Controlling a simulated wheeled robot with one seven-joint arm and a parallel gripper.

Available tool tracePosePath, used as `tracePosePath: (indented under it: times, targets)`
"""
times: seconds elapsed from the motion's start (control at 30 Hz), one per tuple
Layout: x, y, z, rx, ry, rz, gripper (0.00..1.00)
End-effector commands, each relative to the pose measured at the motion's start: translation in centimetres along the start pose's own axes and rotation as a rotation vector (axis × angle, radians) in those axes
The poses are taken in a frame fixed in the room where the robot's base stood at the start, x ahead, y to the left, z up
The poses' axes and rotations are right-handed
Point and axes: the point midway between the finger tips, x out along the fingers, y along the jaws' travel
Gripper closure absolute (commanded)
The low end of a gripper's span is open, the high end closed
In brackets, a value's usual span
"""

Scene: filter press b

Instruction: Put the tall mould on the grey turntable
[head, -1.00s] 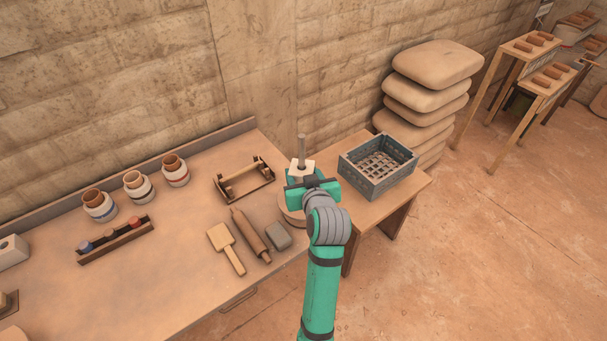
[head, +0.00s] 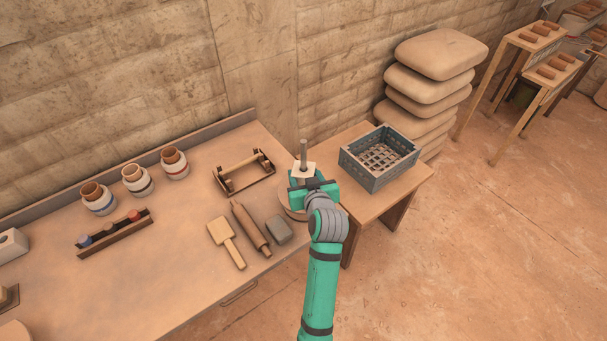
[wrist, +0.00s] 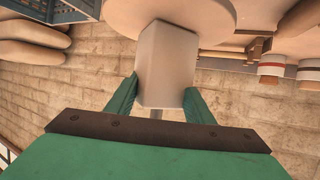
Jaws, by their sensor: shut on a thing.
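The tall mould is a pale, block-shaped piece (wrist: 167,65) with a grey rod (head: 304,152) standing up from its top. My gripper (head: 313,190) is shut on the mould, one green finger on each side in the wrist view (wrist: 160,100). The mould looks upright. A round, beige-looking disc, apparently the turntable (wrist: 215,14), lies at the mould's lower end in the upside-down wrist view. In the head view the disc (head: 287,201) is mostly hidden behind my gripper. I cannot tell whether the mould touches it.
A grey-blue crate (head: 366,178) stands right of my gripper on a small table (head: 408,187). Stacked sacks (head: 428,85) stand behind.

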Motion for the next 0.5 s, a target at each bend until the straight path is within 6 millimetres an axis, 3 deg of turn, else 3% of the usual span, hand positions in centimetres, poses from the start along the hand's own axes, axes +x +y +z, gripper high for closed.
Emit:
tracePosePath:
  times: [0.1, 0.13, 0.2, 0.5]
  targets:
    - [0.08, 0.01, 0.13, 0.0, 0.003, 0.0, 0.86]
    - [0.11, 0.01, 0.24, 0.0, 0.0, 0.0, 0.48]
    - [0.1, 0.01, 0.22, 0.0, 0.0, 0.0, 0.34]
    - [0.06, -0.01, 0.13, 0.0, 0.0, 0.0, 0.34]
